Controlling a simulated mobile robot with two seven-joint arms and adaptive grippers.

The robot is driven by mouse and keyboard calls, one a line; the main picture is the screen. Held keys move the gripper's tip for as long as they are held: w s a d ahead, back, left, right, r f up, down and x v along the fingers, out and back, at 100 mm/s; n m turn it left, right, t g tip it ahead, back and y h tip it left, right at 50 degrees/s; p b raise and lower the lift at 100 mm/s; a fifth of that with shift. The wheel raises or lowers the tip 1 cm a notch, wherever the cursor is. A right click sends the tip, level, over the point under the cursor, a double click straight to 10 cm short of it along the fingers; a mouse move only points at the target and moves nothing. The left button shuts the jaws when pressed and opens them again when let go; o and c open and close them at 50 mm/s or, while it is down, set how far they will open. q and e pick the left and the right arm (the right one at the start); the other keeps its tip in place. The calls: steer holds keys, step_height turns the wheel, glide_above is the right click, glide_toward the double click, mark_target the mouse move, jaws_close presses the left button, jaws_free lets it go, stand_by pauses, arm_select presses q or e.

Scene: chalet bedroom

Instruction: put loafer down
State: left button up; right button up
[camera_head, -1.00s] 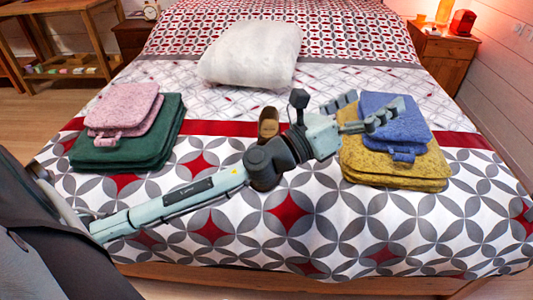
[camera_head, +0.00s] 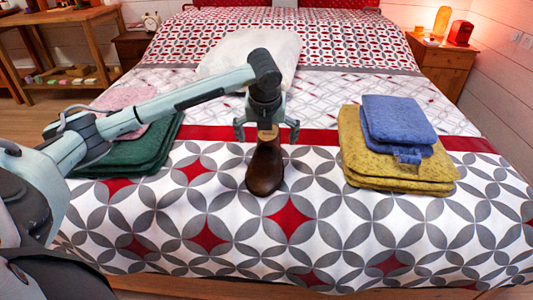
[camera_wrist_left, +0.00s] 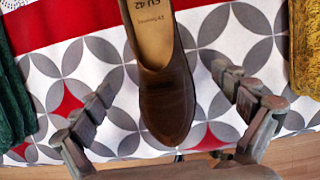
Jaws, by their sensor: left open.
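A brown loafer (camera_head: 265,170) lies on the patterned bedspread near the middle of the bed, its toe toward me. Its tan insole with printed lettering shows in the left wrist view, where the loafer (camera_wrist_left: 166,95) points down the picture. My left gripper (camera_head: 267,132) is open above the heel end of the loafer, one finger to each side. In the left wrist view the open fingers (camera_wrist_left: 160,85) flank the loafer with gaps on both sides. The gripper hides part of the heel in the head view. My right gripper is not in view.
Yellow towels (camera_head: 370,165) with blue towels (camera_head: 397,122) on top lie to the right. Green towels (camera_head: 150,155) with a pink one (camera_head: 125,103) lie to the left, partly behind my left arm. A white pillow (camera_head: 225,60) lies farther back. The bedspread in front is clear.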

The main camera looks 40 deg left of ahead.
arm_select(q)
steer(key=x, duration=0.6)
steer(key=shift+f, duration=0.2)
steer(key=shift+c, duration=0.5)
steer(key=c, duration=1.4)
steer(key=shift+c, duration=1)
steer(key=shift+r, duration=0.1)
steer(key=shift+r, duration=0.15)
